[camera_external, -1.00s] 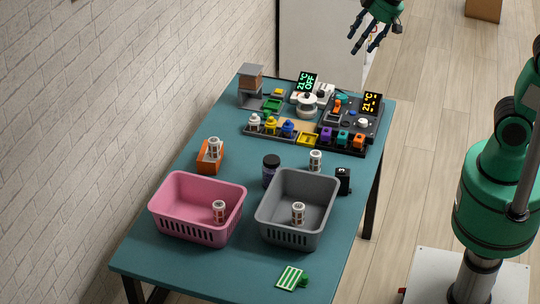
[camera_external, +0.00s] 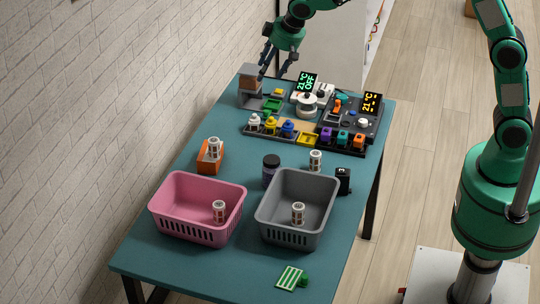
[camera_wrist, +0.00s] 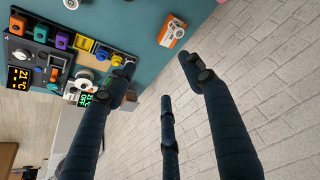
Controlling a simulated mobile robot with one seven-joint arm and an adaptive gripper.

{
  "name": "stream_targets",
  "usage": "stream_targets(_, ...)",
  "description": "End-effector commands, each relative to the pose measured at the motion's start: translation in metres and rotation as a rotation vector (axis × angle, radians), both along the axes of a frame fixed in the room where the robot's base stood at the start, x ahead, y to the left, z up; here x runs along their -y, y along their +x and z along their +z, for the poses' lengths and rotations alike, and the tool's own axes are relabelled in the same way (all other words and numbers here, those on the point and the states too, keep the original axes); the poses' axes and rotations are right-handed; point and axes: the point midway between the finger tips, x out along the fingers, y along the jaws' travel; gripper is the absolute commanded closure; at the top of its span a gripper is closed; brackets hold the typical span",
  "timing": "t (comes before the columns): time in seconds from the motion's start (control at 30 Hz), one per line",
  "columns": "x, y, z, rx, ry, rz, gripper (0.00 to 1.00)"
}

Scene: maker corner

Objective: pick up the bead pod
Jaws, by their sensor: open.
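Nothing is labelled as the bead pod. Several alike white slotted canisters could be it: one in the pink basket (camera_external: 219,211), one in the grey basket (camera_external: 298,213), one at the orange block (camera_external: 214,147), one standing behind the grey basket (camera_external: 316,160). The one at the orange block also shows in the wrist view (camera_wrist: 178,32). My gripper (camera_external: 276,68) is open and empty above the table's far left end, near the grey stand. In the wrist view its three dark fingers (camera_wrist: 160,76) are spread, with nothing between them.
The pink basket (camera_external: 168,216) and grey basket (camera_external: 263,218) stand at the front. A dark jar (camera_external: 271,170) and black box (camera_external: 343,181) are close by. Coloured pods (camera_external: 288,129) and display panels (camera_external: 371,102) crowd the back. A brick wall borders the left.

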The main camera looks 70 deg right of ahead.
Motion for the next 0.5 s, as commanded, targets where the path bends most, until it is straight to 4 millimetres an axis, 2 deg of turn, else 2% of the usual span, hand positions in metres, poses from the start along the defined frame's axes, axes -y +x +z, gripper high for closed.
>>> stream_targets(0.03,-0.002,0.013,-0.015,-0.005,-0.001,-0.003,0.47)
stream_targets(0.2,-0.01,0.053,-0.058,-0.012,0.0,-0.02,0.47)
stream_targets(0.5,-0.024,0.112,-0.139,-0.02,0.002,-0.043,0.47)
